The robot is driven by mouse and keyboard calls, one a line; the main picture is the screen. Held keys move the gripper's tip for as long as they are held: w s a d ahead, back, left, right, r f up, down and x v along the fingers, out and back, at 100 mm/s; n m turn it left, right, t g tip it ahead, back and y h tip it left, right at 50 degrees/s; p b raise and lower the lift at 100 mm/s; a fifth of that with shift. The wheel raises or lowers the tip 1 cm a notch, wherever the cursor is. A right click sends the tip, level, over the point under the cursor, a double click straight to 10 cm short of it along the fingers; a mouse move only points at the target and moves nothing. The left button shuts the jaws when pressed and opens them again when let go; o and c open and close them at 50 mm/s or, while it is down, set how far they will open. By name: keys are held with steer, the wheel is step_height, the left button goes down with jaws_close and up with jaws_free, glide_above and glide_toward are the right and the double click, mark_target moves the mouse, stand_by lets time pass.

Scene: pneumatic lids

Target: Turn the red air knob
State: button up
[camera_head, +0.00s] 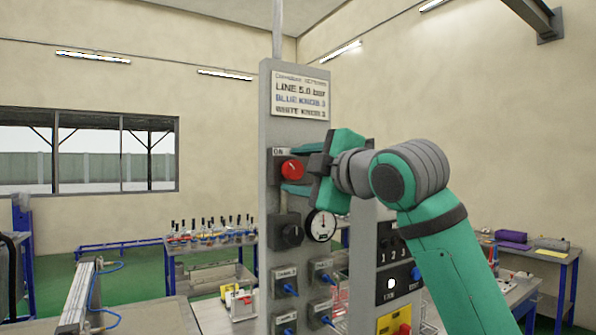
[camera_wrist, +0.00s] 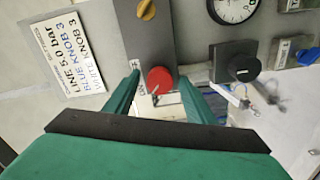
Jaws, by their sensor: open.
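The red air knob (camera_head: 292,169) is on the grey upright panel (camera_head: 270,110), beside a small "ON" label. It is also in the wrist view (camera_wrist: 160,79). My gripper (camera_head: 289,171) is open at the panel, with one teal finger above the knob and one below. In the wrist view the fingertips (camera_wrist: 159,76) stand on either side of the knob, with a gap showing at each side. Whether they are level with the knob in depth is hard to tell.
A black knob (camera_head: 288,233) and a round gauge (camera_head: 321,225) sit below on the panel. Blue-tipped valves (camera_head: 287,284) are lower down. A sign (camera_head: 301,94) is above.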

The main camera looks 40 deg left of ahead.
steer(key=c, duration=1)
steer(key=shift+c, duration=0.2)
steer(key=m, duration=0.4)
steer(key=shift+m, duration=0.4)
steer(key=m, duration=0.8)
steer(key=shift+m, duration=2.4)
